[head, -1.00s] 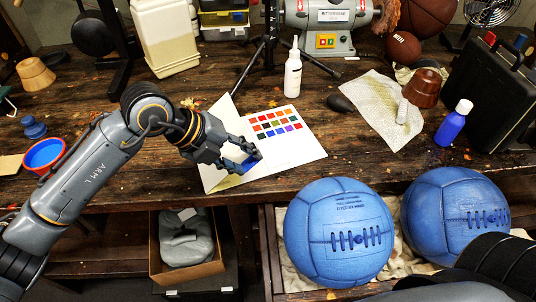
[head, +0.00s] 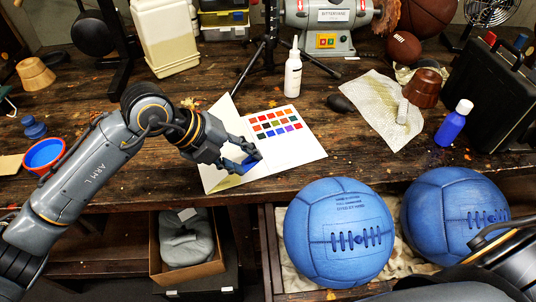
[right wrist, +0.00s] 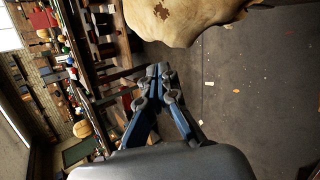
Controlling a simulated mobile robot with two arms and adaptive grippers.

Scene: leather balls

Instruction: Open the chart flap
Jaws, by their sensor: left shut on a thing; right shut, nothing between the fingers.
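The colour chart (head: 305,152) is a white folded card with rows of coloured swatches, lying on the workbench. Its flap (head: 222,110) is the blank white panel on the left, partly hidden behind my left gripper. My left gripper (head: 250,163) reaches over the card from the left, its blue-tinted fingertips closed at the lower part of the card by the flap. The exact contact is hidden by the fingers. My right gripper (right wrist: 158,70) shows in the right wrist view, shut and empty, away from the chart.
A white bottle (head: 293,72) stands behind the chart. A blue bottle (head: 454,122) and spotted cloth (head: 378,110) are to the right. Two blue leather balls (head: 338,232) (head: 455,215) sit in front, below the bench top. A red-rimmed blue cup (head: 44,154) is at left.

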